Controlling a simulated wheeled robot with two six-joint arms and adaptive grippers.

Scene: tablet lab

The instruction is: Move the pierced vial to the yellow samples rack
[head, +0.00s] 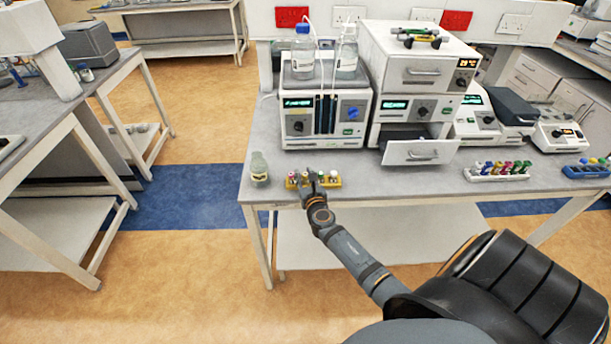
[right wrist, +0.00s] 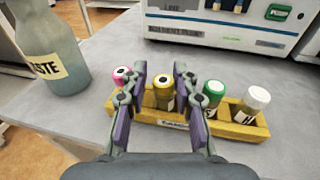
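The yellow samples rack (right wrist: 235,128) lies along the bench's front edge and shows in the head view (head: 336,183). My right gripper (right wrist: 161,78) is over its left part. The vial stands in line with the others in the rack. A pink-capped vial (right wrist: 122,76) is left of the fingers. A green-capped vial (right wrist: 213,93) and a white-capped vial (right wrist: 257,100) are to the right. My left gripper is not in view.
A waste bottle (right wrist: 48,50) stands left of the rack, also in the head view (head: 259,169). Behind are instruments (head: 325,112) and an open drawer (head: 420,152). A white rack of several coloured vials (head: 497,171) and a blue rack (head: 587,169) are at the right.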

